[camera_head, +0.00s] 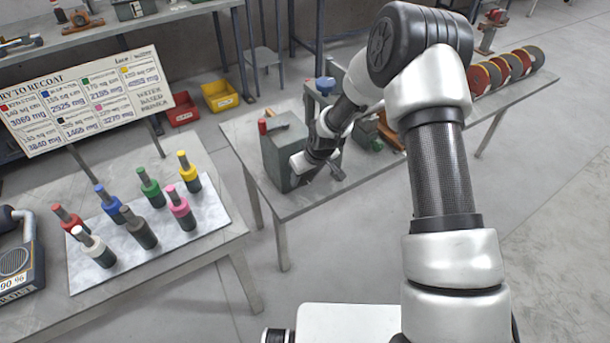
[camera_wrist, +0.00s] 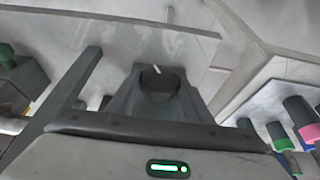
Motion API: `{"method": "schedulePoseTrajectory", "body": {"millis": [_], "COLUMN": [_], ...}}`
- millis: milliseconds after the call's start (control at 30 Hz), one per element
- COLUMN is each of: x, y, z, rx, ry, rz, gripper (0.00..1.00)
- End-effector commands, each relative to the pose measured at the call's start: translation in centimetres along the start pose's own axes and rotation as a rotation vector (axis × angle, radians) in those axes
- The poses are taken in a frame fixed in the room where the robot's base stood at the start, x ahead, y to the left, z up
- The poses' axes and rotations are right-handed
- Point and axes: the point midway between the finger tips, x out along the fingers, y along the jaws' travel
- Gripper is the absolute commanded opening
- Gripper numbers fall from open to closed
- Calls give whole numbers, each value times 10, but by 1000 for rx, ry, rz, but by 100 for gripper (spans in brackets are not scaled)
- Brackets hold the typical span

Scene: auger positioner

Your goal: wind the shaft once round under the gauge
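A grey-green machine (camera_head: 285,148) with a red-topped post stands on the middle bench. My gripper (camera_head: 325,167) is low beside its right side, where my arm hides much of the machine. In the wrist view, a dark round shaft end (camera_wrist: 158,84) with a short white mark at its top sits between the two fingers of my gripper (camera_wrist: 160,80). The fingers flank it closely on both sides and look shut on it. The gauge cannot be made out in either view.
A left bench (camera_head: 225,245) holds several coloured bottles on a pale plate (camera_head: 150,262), below a paint sign (camera_head: 80,100). Several discs (camera_head: 505,70) stand at the middle bench's far right. Red (camera_head: 182,110) and yellow bins (camera_head: 219,96) are on the floor behind.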

Motion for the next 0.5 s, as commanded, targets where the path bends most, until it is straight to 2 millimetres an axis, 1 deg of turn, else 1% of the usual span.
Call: {"method": "schedulePoseTrajectory", "body": {"millis": [267,500], "x": [0,2], "y": [2,5], "z": [1,2], "rx": [8,49], "ry": [-1,1], "rz": [-13,-97], "gripper": [24,24]}}
